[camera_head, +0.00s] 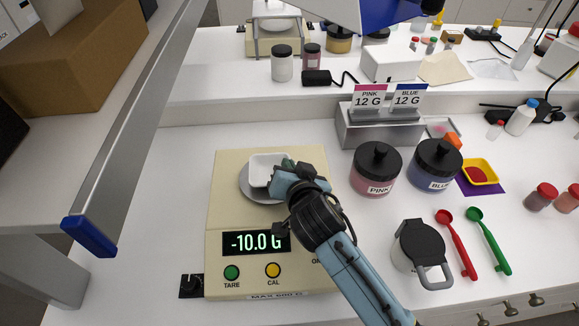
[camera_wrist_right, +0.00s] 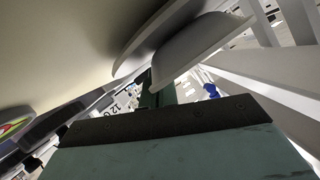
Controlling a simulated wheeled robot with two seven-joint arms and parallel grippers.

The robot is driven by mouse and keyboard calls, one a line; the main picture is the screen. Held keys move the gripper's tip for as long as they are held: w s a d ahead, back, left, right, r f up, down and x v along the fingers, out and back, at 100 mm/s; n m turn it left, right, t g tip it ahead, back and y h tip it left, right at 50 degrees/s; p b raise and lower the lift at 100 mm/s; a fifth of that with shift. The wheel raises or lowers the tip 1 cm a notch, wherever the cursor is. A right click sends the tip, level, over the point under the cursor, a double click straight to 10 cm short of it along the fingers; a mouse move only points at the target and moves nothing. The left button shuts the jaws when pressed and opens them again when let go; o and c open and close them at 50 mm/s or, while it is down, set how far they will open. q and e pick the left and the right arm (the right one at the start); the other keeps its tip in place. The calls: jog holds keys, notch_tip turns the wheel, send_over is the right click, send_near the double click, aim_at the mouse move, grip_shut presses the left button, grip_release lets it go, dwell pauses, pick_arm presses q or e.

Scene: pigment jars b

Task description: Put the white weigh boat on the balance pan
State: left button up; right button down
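The white weigh boat (camera_head: 264,168) is over the balance pan (camera_head: 247,184), a round grey disc on the cream balance (camera_head: 225,215). My right gripper (camera_head: 288,170) is at the boat's right edge, its fingers close together on the rim. In the right wrist view, the boat (camera_wrist_right: 200,48) is at the fingertips (camera_wrist_right: 157,88), close to the pan (camera_wrist_right: 150,38); whether they touch is unclear. The balance display (camera_head: 256,242) reads -10.0 G. My left gripper is not in view.
Pink (camera_head: 375,170) and blue (camera_head: 434,165) pigment jars stand right of the balance. A lidded grey cup (camera_head: 420,250), a red scoop (camera_head: 457,245) and a green scoop (camera_head: 490,240) are nearer the front. A card holder (camera_head: 380,130) stands behind; a shelf post (camera_head: 140,130) is left.

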jog(key=shift+f, duration=0.2)
jog(key=c, duration=1.7)
grip_release()
jog(key=shift+r, duration=0.1)
jog(key=shift+r, duration=0.25)
jog(key=v, duration=1.2)
